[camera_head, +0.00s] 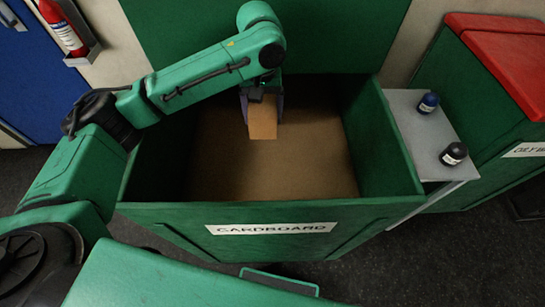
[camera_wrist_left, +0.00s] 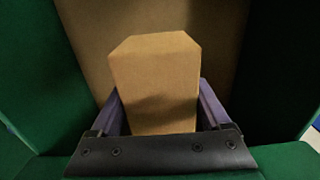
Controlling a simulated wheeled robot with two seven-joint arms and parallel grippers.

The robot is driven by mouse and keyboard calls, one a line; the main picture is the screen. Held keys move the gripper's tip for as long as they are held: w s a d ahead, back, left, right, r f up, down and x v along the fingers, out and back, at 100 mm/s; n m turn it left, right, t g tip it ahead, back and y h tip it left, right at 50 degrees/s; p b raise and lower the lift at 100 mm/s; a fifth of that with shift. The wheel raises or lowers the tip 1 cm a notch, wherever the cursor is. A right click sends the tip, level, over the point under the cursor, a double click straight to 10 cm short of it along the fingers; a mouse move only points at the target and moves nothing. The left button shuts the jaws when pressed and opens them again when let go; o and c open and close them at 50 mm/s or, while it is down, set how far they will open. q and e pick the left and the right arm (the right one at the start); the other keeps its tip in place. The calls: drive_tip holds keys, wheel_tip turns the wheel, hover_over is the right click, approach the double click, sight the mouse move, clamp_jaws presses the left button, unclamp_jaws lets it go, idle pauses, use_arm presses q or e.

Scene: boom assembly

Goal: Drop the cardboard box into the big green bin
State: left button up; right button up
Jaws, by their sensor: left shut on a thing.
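The cardboard box (camera_head: 263,121) is small and brown, and my left gripper (camera_head: 262,100) is shut on it. It hangs over the opening of the big green bin (camera_head: 270,216), whose front label reads CARDBOARD. In the left wrist view the box (camera_wrist_left: 155,80) stands between the two purple fingers of my left gripper (camera_wrist_left: 158,108). The bin's brown inside and green walls (camera_wrist_left: 40,90) show around it. The bin's floor looks bare in the head view. My right gripper is not in view.
A grey side table (camera_head: 410,125) stands right of the bin with two dark bottles (camera_head: 428,102) on it. Another green bin with a red lid (camera_head: 505,55) is at the far right. A fire extinguisher (camera_head: 64,28) hangs at the top left. The bin's raised green lid (camera_head: 330,35) stands behind.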

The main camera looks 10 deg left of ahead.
use_arm(q)
drive_tip(key=shift+s+r, duration=0.1)
drive_tip(key=shift+s, duration=0.05)
drive_tip(key=shift+s+r, duration=0.15)
drive_tip(key=shift+s, duration=0.05)
drive_tip(key=o, duration=1.1)
drive_tip(key=shift+s, duration=0.1)
drive_tip(key=shift+o, duration=0.3)
drive_tip(key=shift+w+r, duration=0.2)
drive_tip(key=shift+w, duration=0.05)
wheel_tip(320, 180, up, 14)
drive_tip(key=shift+s+p, duration=0.15)
drive_tip(key=shift+p, duration=0.25)
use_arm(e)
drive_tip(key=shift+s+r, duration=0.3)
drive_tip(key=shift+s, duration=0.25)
